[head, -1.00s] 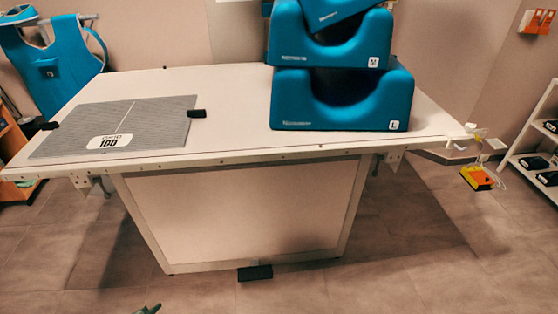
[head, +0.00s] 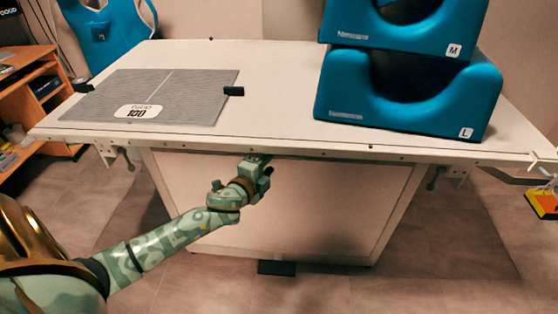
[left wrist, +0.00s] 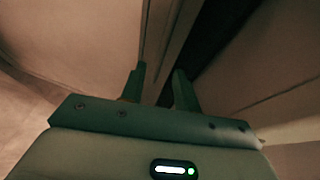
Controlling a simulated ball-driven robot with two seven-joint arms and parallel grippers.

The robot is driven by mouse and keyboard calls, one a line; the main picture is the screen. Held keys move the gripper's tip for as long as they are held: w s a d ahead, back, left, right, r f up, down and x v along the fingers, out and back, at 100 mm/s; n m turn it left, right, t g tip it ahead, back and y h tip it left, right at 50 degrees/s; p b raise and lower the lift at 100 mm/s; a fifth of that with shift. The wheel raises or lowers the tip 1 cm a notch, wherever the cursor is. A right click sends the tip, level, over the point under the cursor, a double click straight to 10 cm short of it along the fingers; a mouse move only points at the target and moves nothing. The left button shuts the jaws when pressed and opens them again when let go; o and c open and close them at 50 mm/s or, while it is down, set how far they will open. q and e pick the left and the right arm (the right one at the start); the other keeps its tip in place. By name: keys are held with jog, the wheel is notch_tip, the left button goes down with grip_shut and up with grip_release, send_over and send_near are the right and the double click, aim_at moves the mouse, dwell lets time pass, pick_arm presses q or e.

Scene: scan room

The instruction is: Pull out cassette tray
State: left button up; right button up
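My left gripper (head: 262,166) is at the front of the white table (head: 290,105), just under the edge of its top. In the left wrist view its two fingers (left wrist: 158,85) stand apart with a gap between them. A narrow pale strip (left wrist: 168,45) runs up from between the fingertips, beside a dark gap (left wrist: 215,40). I cannot tell whether the fingers touch it. The cassette tray is not clearly made out; a dark band shows under the tabletop in the head view. My right gripper is out of view.
A grey grid plate (head: 165,90) marked 100 lies on the table's left. Blue padded supports (head: 400,110) are stacked on its right. A black pedal (head: 276,267) is on the floor below. A wooden shelf (head: 30,70) stands left. Floor in front is mostly clear.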

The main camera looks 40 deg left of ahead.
pick_arm(q)
jog(key=b+x, duration=0.1)
jog(key=x, duration=0.4)
jog(key=shift+w, duration=0.2)
jog(key=shift+c, duration=0.2)
grip_shut()
jog(key=shift+s, duration=0.1)
